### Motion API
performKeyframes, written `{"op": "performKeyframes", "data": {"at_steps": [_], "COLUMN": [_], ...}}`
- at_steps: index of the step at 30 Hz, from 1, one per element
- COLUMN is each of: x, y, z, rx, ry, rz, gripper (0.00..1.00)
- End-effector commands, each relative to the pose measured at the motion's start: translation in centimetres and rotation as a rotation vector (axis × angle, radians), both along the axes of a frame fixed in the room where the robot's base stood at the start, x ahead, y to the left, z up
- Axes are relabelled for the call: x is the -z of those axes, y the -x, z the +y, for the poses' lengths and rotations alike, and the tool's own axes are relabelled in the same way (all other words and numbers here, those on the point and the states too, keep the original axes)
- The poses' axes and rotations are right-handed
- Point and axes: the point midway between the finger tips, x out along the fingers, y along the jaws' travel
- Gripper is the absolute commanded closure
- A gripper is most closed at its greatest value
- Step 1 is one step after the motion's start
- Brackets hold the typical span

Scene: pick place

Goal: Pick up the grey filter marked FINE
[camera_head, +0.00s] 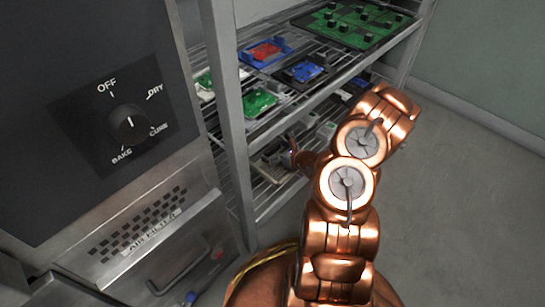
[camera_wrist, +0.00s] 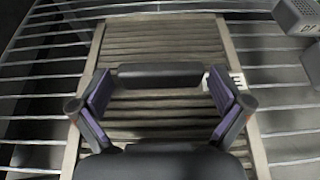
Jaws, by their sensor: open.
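A pleated filter (camera_wrist: 160,35) with a grey-beige frame lies flat on a wire shelf in the wrist view. A white label (camera_wrist: 236,80) with dark marks sits on its right frame side; my gripper's finger partly covers it, and I cannot read the word. My gripper (camera_wrist: 160,98) is open above the filter, one finger over each side, with nothing between the fingers. Whether the fingers touch the filter I cannot tell. In the head view my gripper (camera_head: 292,150) reaches into the lower shelf, where the filter is mostly hidden or too small to make out.
Grey box-like parts (camera_wrist: 298,15) stand at the right on the wire shelf (camera_wrist: 45,55). A rack post (camera_head: 228,110) and an oven (camera_head: 110,120) stand left of my arm.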

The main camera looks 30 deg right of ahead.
Motion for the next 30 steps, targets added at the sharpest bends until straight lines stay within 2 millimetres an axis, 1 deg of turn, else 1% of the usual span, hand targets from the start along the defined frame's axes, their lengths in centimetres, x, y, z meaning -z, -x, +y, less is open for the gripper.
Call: {"op": "performKeyframes", "data": {"at_steps": [6, 7, 22, 23, 30], "x": [-0.03, -0.03, -0.01, -0.01, -0.12], "y": [-0.05, -0.05, -0.03, -0.03, -0.03], "z": [-0.02, -0.03, -0.06, -0.06, -0.05], "rx": [0.000, 0.001, 0.000, 0.000, 0.001], "ry": [0.000, 0.000, 0.000, 0.001, 0.001], "rz": [0.000, 0.000, 0.001, 0.001, 0.001], "gripper": [0.00, 0.02, 0.54, 0.56, 0.56]}}
